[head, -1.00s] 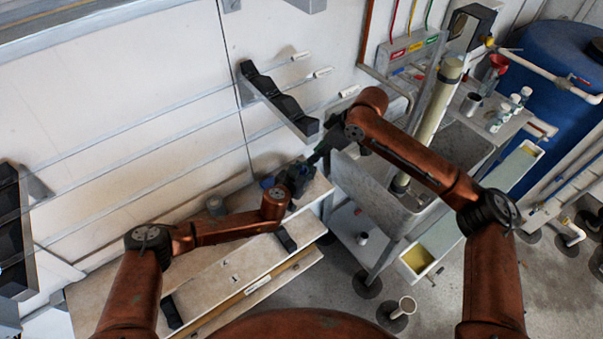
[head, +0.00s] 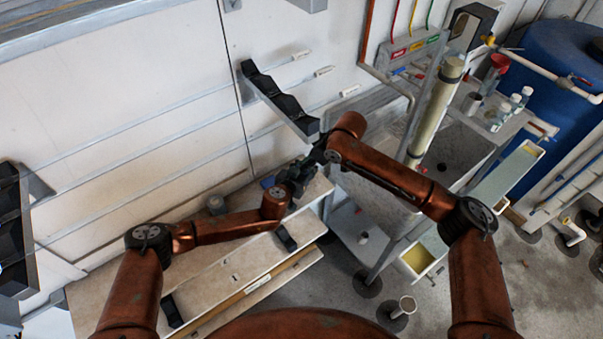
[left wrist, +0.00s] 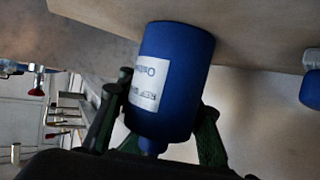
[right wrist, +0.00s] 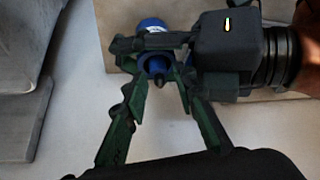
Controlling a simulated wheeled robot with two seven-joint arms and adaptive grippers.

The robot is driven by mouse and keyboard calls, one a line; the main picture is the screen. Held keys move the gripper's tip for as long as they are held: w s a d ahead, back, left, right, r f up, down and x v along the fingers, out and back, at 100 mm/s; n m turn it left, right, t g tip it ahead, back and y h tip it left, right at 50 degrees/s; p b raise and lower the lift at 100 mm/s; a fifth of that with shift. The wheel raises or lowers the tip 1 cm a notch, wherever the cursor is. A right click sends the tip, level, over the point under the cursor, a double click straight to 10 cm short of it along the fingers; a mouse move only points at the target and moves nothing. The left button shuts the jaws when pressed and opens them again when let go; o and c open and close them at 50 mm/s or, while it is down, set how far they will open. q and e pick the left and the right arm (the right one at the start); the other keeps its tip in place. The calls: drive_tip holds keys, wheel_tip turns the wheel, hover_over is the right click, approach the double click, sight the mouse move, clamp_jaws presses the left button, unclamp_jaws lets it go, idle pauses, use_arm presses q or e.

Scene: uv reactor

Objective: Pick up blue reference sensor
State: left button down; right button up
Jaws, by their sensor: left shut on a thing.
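The blue reference sensor (left wrist: 172,82), a blue cylinder with a white label, is between the fingers of my left gripper (left wrist: 155,130), which is shut on it. In the right wrist view the sensor (right wrist: 154,62) shows partly behind the left gripper's fingers (right wrist: 155,48). My right gripper (right wrist: 160,82) has its fingertips apart, close to the sensor's narrow end. I cannot tell whether they touch it. In the head view my left gripper (head: 297,184) is above the bench, and my right gripper (head: 317,154) is just above and right of it. The sensor is hidden there.
Another blue object (left wrist: 311,85) is at the right edge of the left wrist view. The bench (head: 235,262) lies below the left arm. A black wall rack (head: 280,98) is above the grippers, and a grey sink (head: 455,150) stands to the right.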

drive_tip(key=shift+x, duration=1)
drive_tip(key=shift+c, duration=0.6)
drive_tip(key=shift+d, duration=0.1)
clamp_jaws()
use_arm(q)
drive_tip(key=shift+r, duration=0.1)
use_arm(e)
wheel_tip(320, 180, up, 7)
drive_tip(key=s+d, duration=0.9)
drive_tip(key=d, duration=0.6)
drive_tip(key=shift+s, duration=0.2)
drive_tip(key=shift+d, duration=0.15)
